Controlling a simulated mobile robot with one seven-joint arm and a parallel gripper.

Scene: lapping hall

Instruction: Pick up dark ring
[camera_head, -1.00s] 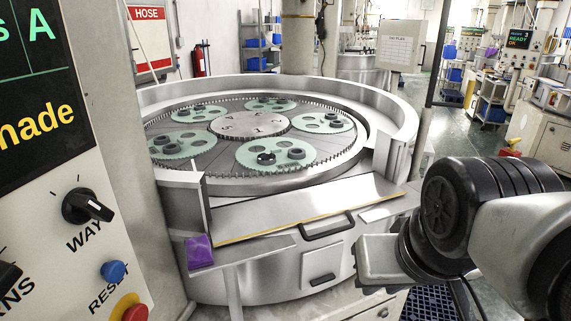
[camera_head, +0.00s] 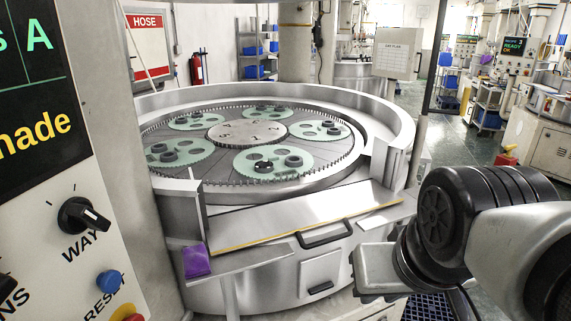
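Several dark rings lie on the pale green toothed carrier discs of the large round lapping machine. On the front carrier (camera_head: 240,160), a black ring (camera_head: 264,166) lies near the front edge and a dark grey ring (camera_head: 293,161) lies to its right. The left carrier holds a dark ring (camera_head: 168,157) and another behind it (camera_head: 185,145). Small dark rings also show on the right carrier (camera_head: 334,131) and the back carriers. Which ring the task means, I cannot tell. My arm is at the right, apart from the rings.
The machine's raised metal rim (camera_head: 400,135) curves around the back and right. A sloped metal tray (camera_head: 310,215) and a purple cloth (camera_head: 196,261) are in front. A control panel (camera_head: 60,230) with knob and buttons stands close at the left. Blue bins stand behind.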

